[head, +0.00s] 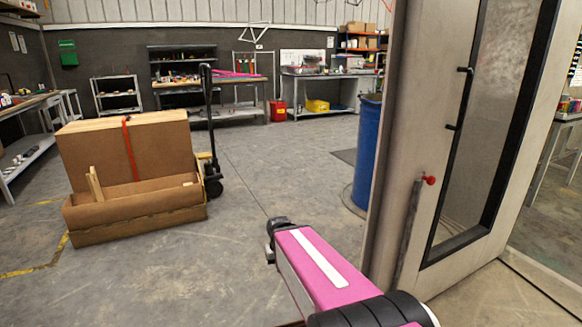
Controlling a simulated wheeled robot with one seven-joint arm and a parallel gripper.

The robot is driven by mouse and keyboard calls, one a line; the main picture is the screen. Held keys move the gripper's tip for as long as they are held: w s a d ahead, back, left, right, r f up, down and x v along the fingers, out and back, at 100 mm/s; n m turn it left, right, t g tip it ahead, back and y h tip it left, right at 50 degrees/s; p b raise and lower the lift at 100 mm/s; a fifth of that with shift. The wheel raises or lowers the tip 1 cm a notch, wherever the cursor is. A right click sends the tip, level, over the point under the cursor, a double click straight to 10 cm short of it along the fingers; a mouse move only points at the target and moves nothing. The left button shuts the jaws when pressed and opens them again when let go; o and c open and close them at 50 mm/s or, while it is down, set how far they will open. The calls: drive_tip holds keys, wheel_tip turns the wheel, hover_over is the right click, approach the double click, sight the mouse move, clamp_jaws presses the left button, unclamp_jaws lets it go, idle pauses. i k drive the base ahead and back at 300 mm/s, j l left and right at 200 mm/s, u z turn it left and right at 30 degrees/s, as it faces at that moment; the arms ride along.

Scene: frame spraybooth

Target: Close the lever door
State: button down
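The door (405,130) is a pale panel that stands upright at the right, close to me. It has a tall black-framed window (485,120). A grey upright lever bar (409,235) with a red knob (429,180) is on its lower left part. An open gap shows to the right of the door, so it appears to stand ajar; the hinge side cannot be told. My pink arm reaches forward from the bottom, and my gripper (277,226) is at its dark far end, left of the door and apart from it. Its fingers are mostly hidden.
A blue barrel (366,150) stands just behind the door's left edge. A pallet jack (210,150) and large cardboard boxes (130,160) stand at the left. Workbenches (320,90) line the back wall. The concrete floor between boxes and door is clear. A dark floor line runs at bottom right.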

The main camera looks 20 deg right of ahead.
sight(434, 45)
drive_tip(key=i+j+z, duration=0.15)
drive_tip(key=z, duration=0.35)
drive_tip(key=i+j+z, duration=0.1)
drive_tip(key=j+z, duration=0.2)
drive_tip(key=z, duration=0.2)
drive_tip(key=i+j+z, duration=0.1)
drive_tip(key=j+z, duration=0.2)
drive_tip(key=z, duration=0.15)
drive_tip(key=j+z, duration=0.3)
drive_tip(key=z, duration=0.2)
drive_tip(key=j+z, duration=0.4)
drive_tip(key=j, duration=0.25)
drive_tip(key=j+z, duration=0.45)
drive_tip(key=j, duration=0.2)
drive_tip(key=j+z, duration=0.4)
drive_tip(key=j, duration=1.05)
drive_tip(key=k+l, duration=0.05)
